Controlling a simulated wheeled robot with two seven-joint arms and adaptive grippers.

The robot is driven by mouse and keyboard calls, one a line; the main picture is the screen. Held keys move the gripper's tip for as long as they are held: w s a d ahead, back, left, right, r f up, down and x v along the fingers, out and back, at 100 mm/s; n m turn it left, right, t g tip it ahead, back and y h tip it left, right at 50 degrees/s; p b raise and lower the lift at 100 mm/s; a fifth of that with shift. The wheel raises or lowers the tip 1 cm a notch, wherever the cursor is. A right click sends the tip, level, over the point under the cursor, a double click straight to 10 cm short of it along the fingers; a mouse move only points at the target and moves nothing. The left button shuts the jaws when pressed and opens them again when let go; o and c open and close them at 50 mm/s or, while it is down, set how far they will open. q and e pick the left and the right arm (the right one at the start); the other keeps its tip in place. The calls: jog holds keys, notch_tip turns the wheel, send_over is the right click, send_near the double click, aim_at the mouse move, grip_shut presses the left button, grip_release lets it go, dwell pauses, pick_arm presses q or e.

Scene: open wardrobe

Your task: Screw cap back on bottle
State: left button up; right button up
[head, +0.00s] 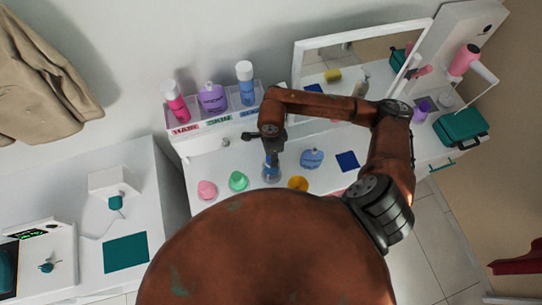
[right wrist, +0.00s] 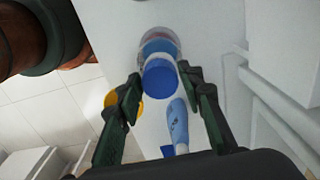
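My right gripper (head: 270,150) points down over the white vanity table. Just beyond the cap is a bottle (right wrist: 158,45) with a clear, rounded body and a blue upper part. The bottle (head: 271,176) stands below the gripper in the head view, partly hidden by it. Whether cap and bottle touch cannot be told. My left gripper is not in view.
On the table are a blue flask (head: 312,158), a green item (head: 238,181), a pink item (head: 207,190), a yellow item (head: 298,184) and a blue mat (head: 347,161). Behind stand a labelled shelf (head: 212,122) with bottles and a mirror (head: 345,62). A teal case (head: 462,126) is right.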

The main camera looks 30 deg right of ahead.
jog(key=o, duration=0.3)
jog(key=shift+r, duration=0.2)
notch_tip(320, 180, up, 12)
jog(key=shift+f, duration=0.15)
dwell(0.7)
